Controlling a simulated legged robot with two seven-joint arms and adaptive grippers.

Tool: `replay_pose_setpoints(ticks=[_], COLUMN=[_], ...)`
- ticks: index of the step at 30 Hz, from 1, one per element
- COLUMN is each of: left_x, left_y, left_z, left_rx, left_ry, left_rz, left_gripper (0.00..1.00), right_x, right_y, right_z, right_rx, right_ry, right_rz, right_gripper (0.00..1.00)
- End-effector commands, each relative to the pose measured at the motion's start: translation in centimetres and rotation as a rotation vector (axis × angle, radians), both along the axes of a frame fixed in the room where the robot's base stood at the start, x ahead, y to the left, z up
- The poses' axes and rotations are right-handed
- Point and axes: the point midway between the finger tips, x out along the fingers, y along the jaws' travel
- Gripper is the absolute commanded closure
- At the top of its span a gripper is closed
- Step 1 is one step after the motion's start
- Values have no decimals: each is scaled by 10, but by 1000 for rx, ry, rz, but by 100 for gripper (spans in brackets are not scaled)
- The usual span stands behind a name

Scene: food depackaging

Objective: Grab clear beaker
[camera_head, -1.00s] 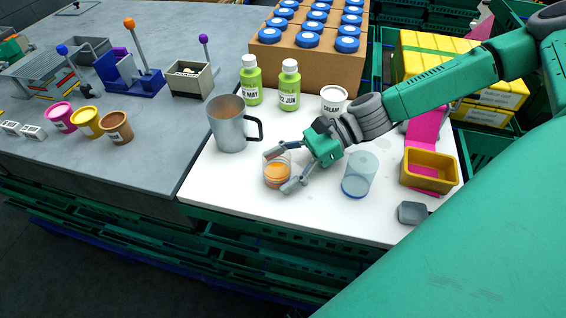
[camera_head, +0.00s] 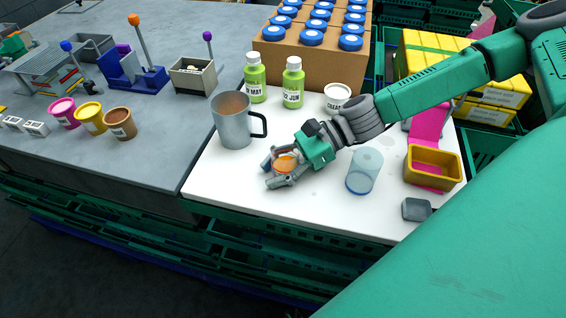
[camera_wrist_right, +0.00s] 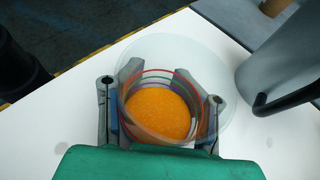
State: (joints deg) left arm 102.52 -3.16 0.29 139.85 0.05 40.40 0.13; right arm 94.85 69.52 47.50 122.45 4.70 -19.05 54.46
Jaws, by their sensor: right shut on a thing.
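A small clear beaker (camera_head: 286,163) with orange contents is between the fingers of my right gripper (camera_head: 268,174), over the white board. In the right wrist view the clear beaker (camera_wrist_right: 160,110) shows its wide round rim, coloured ring lines and grainy orange filling. The gripper fingers press on it from both sides, so the gripper is shut on it. Whether its base touches the board is hidden. A taller, bluish clear cylinder (camera_head: 364,171) stands upright to the right, apart from the gripper. My left gripper is not in view.
A metal mug (camera_head: 232,122) with a black handle stands close behind and left of the gripper. Green bottles (camera_head: 293,84), a white cream cup (camera_head: 337,98), a yellow tray (camera_head: 433,168) and a grey block (camera_head: 416,209) stand around. The white board's front (camera_head: 250,190) is clear.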

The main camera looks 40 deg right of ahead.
Motion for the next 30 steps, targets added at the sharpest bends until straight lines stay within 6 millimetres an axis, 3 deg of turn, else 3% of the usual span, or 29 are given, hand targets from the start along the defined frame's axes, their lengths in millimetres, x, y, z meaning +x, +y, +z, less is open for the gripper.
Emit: replay_pose_setpoints(ticks=[7, 13, 30], left_x=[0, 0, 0], left_y=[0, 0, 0], left_z=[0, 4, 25], left_rx=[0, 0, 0], left_ry=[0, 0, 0], left_rz=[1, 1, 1], left_gripper=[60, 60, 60], right_x=[-2, -1, -1], right_y=[-1, -3, 0], right_z=[-2, 9, 67], right_rx=[-2, 2, 0], right_ry=[4, 0, -3], right_rz=[1, 2, 2], right_gripper=[98, 98, 98])
